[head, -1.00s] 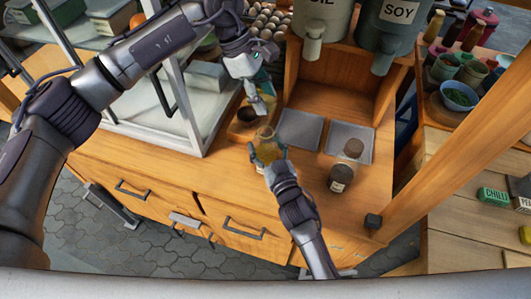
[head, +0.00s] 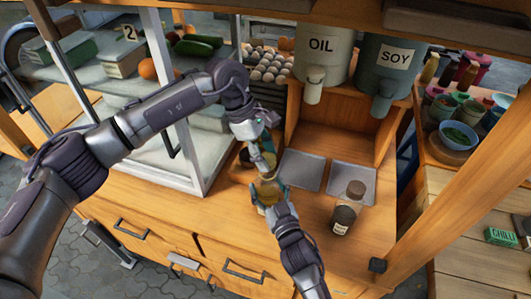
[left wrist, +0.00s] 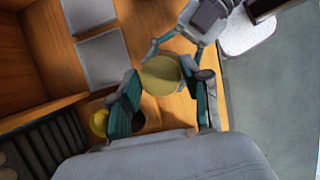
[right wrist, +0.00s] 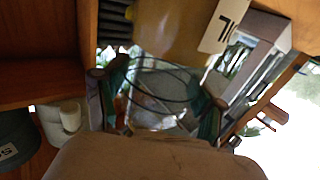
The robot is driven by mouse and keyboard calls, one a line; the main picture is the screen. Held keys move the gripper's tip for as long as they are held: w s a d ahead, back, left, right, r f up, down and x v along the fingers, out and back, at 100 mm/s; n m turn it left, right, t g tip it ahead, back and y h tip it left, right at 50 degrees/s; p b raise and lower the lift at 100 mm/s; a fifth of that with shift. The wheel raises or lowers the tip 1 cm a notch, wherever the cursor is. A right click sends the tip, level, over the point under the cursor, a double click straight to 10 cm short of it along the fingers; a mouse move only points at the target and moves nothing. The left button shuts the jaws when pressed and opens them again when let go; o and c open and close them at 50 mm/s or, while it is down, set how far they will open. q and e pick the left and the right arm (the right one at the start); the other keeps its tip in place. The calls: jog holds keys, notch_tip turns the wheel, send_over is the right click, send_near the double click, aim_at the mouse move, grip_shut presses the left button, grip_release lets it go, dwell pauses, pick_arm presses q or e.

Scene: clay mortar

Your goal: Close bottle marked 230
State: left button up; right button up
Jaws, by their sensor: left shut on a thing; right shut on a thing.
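A bottle with yellow contents (head: 267,191) is held in my right gripper (head: 268,188) above the wooden counter. In the right wrist view its clear glass part (right wrist: 160,95) sits between the fingers. A white label (right wrist: 222,27) at that view's top edge is cut off, so I cannot read its number. My left gripper (head: 265,160) is just above and beside the right one. In the left wrist view its fingers close around a round yellowish piece (left wrist: 161,75), seemingly the lid. Whether it touches the bottle's rim is hidden.
A second bottle with dark contents (head: 344,217) and a brown top stands to the right. Two grey trays (head: 301,170) lie by the wooden shelf with the oil (head: 322,48) and soy (head: 384,65) dispensers. The glass case (head: 208,150) is close on the left.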

aim_at(267, 190)
pick_arm(q)
jog(key=shift+f, duration=0.9)
jog(key=shift+f, duration=0.6)
jog(key=m+g, duration=0.1)
jog(key=m, duration=0.1)
jog(key=m+y, duration=0.1)
jog(key=m, duration=0.2)
jog(key=shift+w+d+m+g, duration=0.1)
jog(key=shift+w+m+g, duration=0.05)
jog(key=shift+m+g, duration=0.2)
jog(key=m+y, duration=0.1)
jog(key=m, duration=0.2)
jog(key=m+g+y, duration=0.1)
jog(key=m, duration=0.2)
jog(key=shift+d, duration=0.2)
jog(key=m+y, duration=0.1)
jog(key=m, duration=0.2)
jog(key=m+y, duration=0.2)
jog(key=m, duration=0.1)
jog(key=shift+m, duration=0.25)
jog(key=m+y, duration=0.1)
jog(key=m, duration=0.3)
jog(key=shift+t, duration=0.35)
jog(key=o, duration=0.7)
